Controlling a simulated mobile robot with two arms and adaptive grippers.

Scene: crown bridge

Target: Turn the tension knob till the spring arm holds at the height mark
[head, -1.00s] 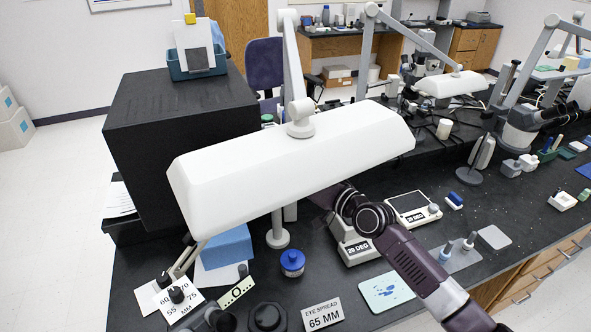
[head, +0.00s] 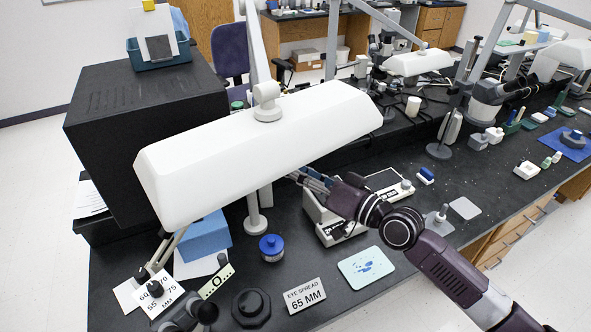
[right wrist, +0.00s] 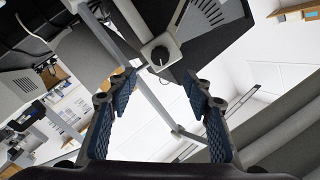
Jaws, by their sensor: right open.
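A round dark knob with a pale line (right wrist: 160,56) sits on a light grey bracket in the right wrist view; I take it for the tension knob. It is ahead of my right gripper (right wrist: 160,82), between and beyond the open, blue-padded fingers, apparently untouched. In the head view my right gripper (head: 308,180) reaches in from the right beside the white lamp shade (head: 255,145), its fingers partly hidden. The grey spring arm (head: 254,45) rises behind the shade. I cannot make out the height mark.
A black box (head: 140,130) stands left of the shade. Below are a blue-capped jar (head: 271,246), an "EYE SPREAD 65 MM" card (head: 305,295), a pale green mat (head: 352,272) and a grey-white device (head: 325,222). The bench is fairly clear right of the mat.

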